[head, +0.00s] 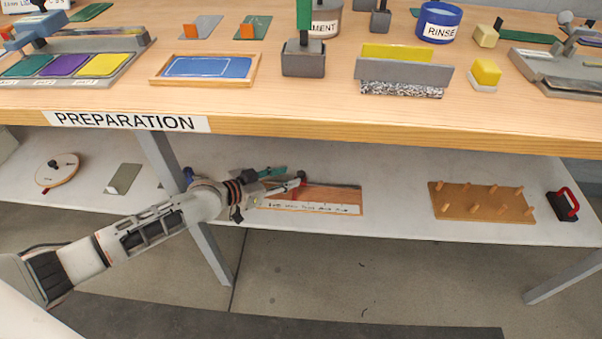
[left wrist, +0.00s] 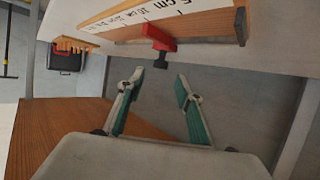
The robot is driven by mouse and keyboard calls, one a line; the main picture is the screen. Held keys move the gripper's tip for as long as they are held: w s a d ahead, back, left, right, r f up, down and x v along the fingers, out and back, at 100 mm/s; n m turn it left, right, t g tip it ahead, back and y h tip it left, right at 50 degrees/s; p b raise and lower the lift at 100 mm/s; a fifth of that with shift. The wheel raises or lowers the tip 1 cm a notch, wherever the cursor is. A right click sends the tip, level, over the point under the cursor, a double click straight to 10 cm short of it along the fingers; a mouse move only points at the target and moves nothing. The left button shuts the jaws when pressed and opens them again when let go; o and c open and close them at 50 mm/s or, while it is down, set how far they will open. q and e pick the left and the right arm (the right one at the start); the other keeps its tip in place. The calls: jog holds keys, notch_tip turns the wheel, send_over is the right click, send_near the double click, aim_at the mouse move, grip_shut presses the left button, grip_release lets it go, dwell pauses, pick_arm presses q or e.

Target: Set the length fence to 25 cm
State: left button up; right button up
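The length fence is a wooden board (head: 335,194) with a white scale strip (head: 310,207), lying on the lower shelf. In the left wrist view the scale (left wrist: 150,12) shows 5 cm and 10 cm marks, with larger ones towards the left. A red slider (left wrist: 157,38) with a black knob (left wrist: 161,61) sits on the board's edge near the 10 cm label; its exact reading I cannot tell. My left gripper (head: 298,180) is at the board's left end in the head view. In the wrist view its green-padded fingers (left wrist: 159,76) are open, with the knob just beyond the tips, apparently untouched.
The bench top (head: 300,110) overhangs the lower shelf (head: 395,215). A peg board (head: 480,201) and a red-handled black block (head: 567,203) lie to the right. A round disc (head: 57,170) and a grey-green plate (head: 124,178) lie to the left. The shelf between fence and peg board is clear.

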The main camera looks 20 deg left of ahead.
aim_at(300, 174)
pick_arm(q)
jog(key=x, duration=0.2)
jog(key=b+x, duration=0.1)
jog(key=x, duration=0.1)
jog(key=shift+s+f, duration=0.1)
jog(key=shift+f, duration=0.3)
jog(key=shift+w+d, duration=0.25)
jog(key=shift+w, duration=0.3)
grip_shut()
